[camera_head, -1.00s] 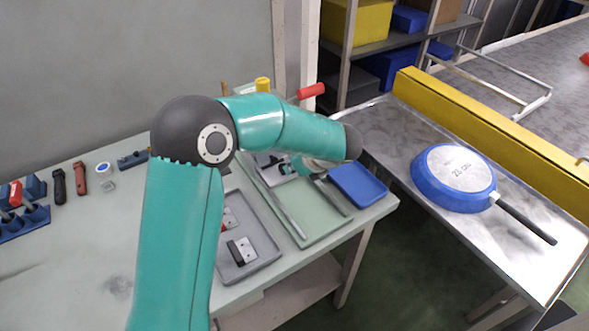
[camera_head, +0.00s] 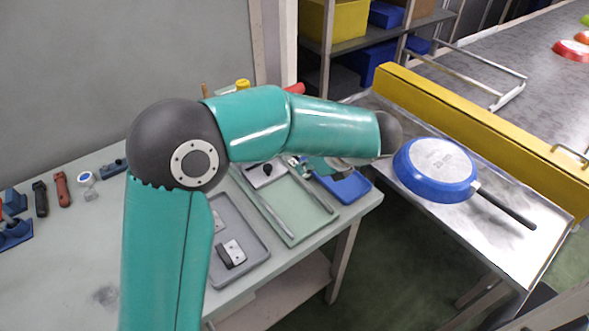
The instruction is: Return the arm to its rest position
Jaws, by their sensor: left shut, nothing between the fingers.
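My left arm rises from the bottom left, bends at a dark elbow and reaches across the table to a dark wrist joint beside the pan. My left gripper (camera_head: 299,166) is mostly hidden below the forearm, over the trays. The little that shows is small; it appears shut and empty. My right gripper is out of view. A blue pan (camera_head: 437,170) lies upside down on the metal table, its black handle pointing to the lower right, apart from the arm.
The workbench (camera_head: 60,270) holds a grey tray (camera_head: 262,262), a green tray (camera_head: 290,240), a blue tray (camera_head: 362,193) and several tools at left. A yellow rail (camera_head: 480,125) borders the metal table (camera_head: 505,270). A conveyor (camera_head: 480,65) lies behind, with shelves at the back.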

